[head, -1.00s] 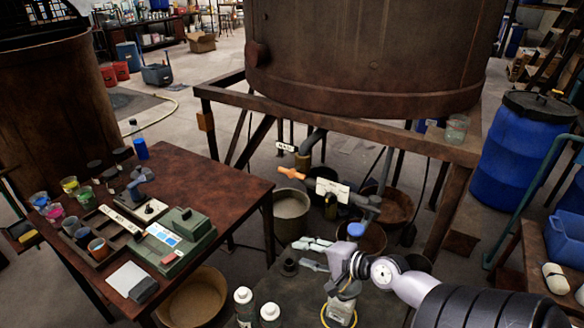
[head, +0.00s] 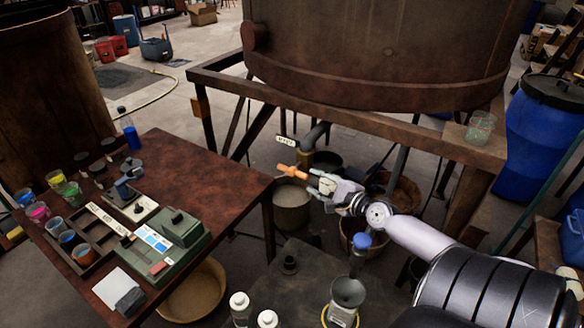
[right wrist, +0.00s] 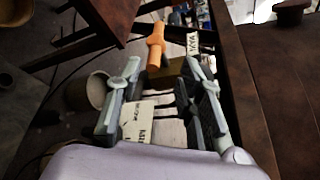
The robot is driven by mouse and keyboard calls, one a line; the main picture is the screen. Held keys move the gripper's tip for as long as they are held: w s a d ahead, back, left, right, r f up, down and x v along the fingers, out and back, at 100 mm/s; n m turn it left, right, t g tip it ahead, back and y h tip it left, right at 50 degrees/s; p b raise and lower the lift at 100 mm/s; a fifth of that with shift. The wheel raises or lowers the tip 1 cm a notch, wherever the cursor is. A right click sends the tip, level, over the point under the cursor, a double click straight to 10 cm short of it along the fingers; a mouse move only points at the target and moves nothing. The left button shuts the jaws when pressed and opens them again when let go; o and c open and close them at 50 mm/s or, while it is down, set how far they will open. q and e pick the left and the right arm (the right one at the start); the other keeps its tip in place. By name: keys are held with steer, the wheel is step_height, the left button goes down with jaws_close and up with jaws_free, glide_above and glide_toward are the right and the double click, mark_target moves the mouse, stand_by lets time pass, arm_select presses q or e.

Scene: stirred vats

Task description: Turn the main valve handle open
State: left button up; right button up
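The orange valve handle (head: 289,171) sits on the pipework under the big rusty vat. In the right wrist view the orange handle (right wrist: 156,46) is a bar with a crossing piece, just ahead of and between the fingertips. My right gripper (head: 318,182) reaches in from the right, just right of the handle. Its fingers are spread with a clear gap in the right wrist view (right wrist: 165,72). I cannot tell whether a fingertip touches the handle. My left gripper is not in view.
The vat (head: 380,50) stands on a rusty frame (head: 350,122) above the pipes. A brown table (head: 150,235) with cups and a green box (head: 178,240) is at left. A funnel (head: 348,291) and white-capped bottles (head: 240,303) stand at the front. A blue barrel (head: 540,130) is at right.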

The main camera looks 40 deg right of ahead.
mark_target(296, 172)
steer(key=x, duration=0.5)
steer(key=shift+w, duration=0.2)
arm_select(q)
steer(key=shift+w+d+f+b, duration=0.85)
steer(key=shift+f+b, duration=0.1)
steer(key=shift+b, duration=0.1)
arm_select(e)
steer(key=shift+x, duration=3.3)
steer(key=shift+f, duration=0.1)
steer(key=c, duration=0.8)
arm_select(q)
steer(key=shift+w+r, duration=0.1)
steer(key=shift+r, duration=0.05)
arm_select(e)
jaws_close()
